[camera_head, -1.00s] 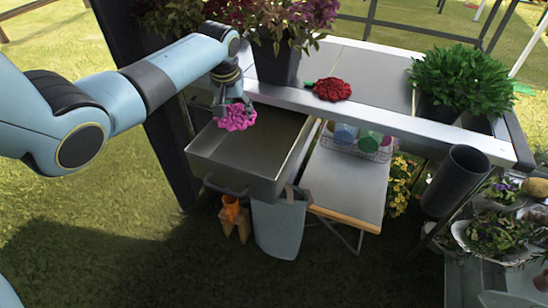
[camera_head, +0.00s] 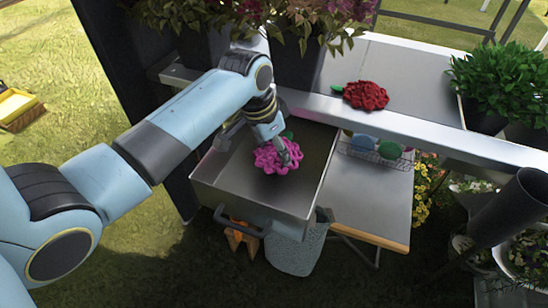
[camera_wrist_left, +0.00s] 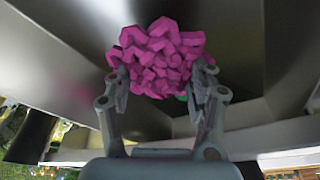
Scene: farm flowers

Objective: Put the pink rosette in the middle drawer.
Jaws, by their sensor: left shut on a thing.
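The pink rosette (camera_head: 277,156) is a ruffled magenta flower. My left gripper (camera_head: 288,150) is shut on it and holds it over the open drawer (camera_head: 308,200), inside the outline of its walls. I cannot tell whether the rosette touches the drawer floor. The drawer is a grey metal box with a dark handle, pulled out below the table's front edge. In the left wrist view the rosette (camera_wrist_left: 160,55) sits between the two fingertips, with grey drawer surfaces around it. A bit of green shows behind it. My right gripper is not in view.
A red rosette (camera_head: 366,95) lies on the metal tabletop (camera_head: 415,75). Potted plants stand at the back and right. A wire basket (camera_head: 372,152) with coloured balls sits on a lower table (camera_head: 375,200) right of the drawer. A grey bin (camera_head: 290,252) stands below the drawer.

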